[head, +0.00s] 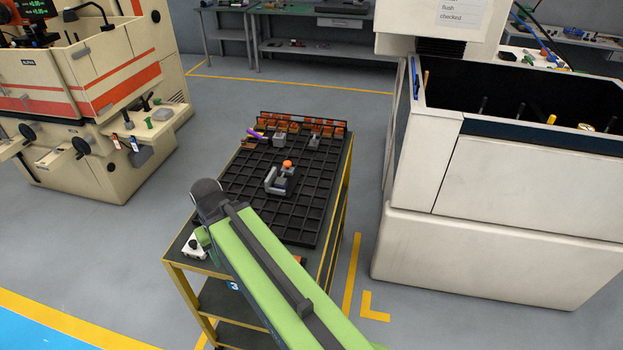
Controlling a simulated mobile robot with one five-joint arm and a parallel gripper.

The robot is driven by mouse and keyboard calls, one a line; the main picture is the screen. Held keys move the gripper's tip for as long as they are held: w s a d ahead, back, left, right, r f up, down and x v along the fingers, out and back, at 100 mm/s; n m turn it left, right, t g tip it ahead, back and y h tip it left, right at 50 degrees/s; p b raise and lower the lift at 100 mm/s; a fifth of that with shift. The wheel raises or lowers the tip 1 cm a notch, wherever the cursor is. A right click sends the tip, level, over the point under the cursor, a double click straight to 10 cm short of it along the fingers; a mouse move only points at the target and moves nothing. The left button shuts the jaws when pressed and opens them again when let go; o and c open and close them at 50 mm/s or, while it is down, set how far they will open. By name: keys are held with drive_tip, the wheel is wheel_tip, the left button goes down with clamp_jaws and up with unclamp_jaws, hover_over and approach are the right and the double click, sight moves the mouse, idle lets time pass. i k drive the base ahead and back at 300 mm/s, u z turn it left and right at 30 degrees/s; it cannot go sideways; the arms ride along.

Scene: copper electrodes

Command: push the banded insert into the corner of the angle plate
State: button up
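A light grey angle plate (270,187) stands on the black gridded tray (235,185) on top of the cart. A small upright piece with an orange top (287,163) stands at the angle plate, and a dark piece (281,184) with a lighter part sits within its L. One of these may be the banded insert, but they are too small for me to make out a band or to tell whether anything touches the corner. My green arm reaches in from the bottom, its dark joint over the tray's left front edge. My gripper is not visible.
Orange copper-coloured pieces (295,126) stand in a rack along the tray's back edge. Grey blocks (279,139) and a purple-handled tool (256,134) lie near it. A white box (194,245) sits at the cart's front left. Machines stand left and right; floor surrounds the cart.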

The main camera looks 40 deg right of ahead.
sight(280, 183)
drive_tip(key=u, duration=0.7)
drive_tip(key=k, duration=0.15)
drive_tip(key=u, duration=3.05)
drive_tip(key=k, duration=2)
drive_tip(key=z, duration=1.2)
